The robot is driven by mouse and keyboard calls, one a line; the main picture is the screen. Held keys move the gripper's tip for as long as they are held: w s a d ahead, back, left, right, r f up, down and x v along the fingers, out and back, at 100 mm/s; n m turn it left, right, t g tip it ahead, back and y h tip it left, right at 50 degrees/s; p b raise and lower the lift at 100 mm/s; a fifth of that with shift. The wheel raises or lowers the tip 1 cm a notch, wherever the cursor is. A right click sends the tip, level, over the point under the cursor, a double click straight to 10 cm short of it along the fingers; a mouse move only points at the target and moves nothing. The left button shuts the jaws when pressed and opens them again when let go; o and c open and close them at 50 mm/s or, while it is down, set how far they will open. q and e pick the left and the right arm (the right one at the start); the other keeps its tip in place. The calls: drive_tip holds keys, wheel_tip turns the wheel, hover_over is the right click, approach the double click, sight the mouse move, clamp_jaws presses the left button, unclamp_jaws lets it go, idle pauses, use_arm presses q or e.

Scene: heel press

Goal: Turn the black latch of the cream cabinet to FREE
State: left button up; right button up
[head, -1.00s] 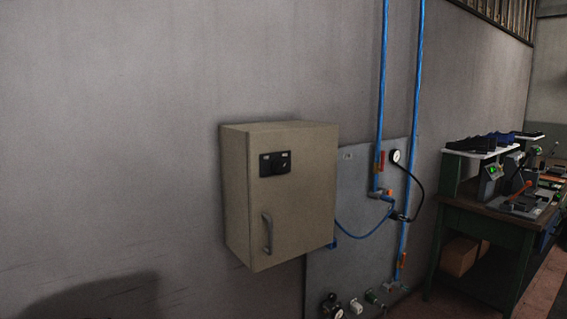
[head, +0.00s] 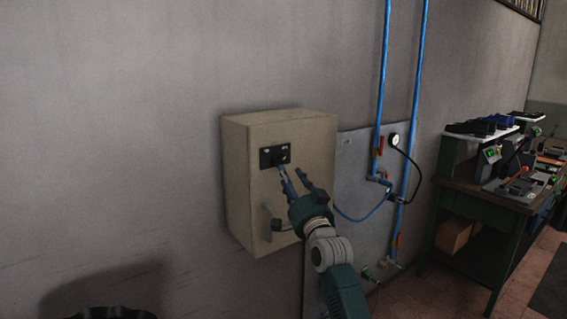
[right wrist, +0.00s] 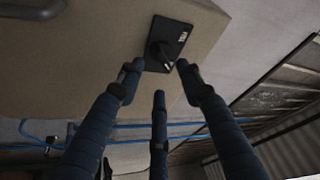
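The cream cabinet (head: 240,200) hangs on the grey wall with its door closed. The black latch (head: 278,156) sits on a dark plate on the upper door; its lettering is too small to read in the head view. In the right wrist view the latch (right wrist: 160,55) is a round black knob on its plate (right wrist: 180,32), just beyond the fingertips. My right gripper (head: 290,172) is open and empty, its three fingers spread and pointing at the latch. I cannot tell whether a finger touches it. My left gripper is not in view.
The cabinet's bar handle (head: 268,220) is partly behind my right gripper. To the right are a grey panel (head: 355,170) with blue pipes (head: 384,80) and a gauge, then a workbench (head: 480,190) with equipment. A dark scalloped object (head: 110,313) shows at the bottom edge, unidentified.

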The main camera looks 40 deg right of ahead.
sight(279, 160)
drive_tip(key=p+x, duration=0.1)
drive_tip(key=x, duration=0.5)
drive_tip(key=shift+p, duration=0.3)
drive_tip(key=shift+w, duration=0.1)
drive_tip(key=shift+c, duration=0.2)
clamp_jaws()
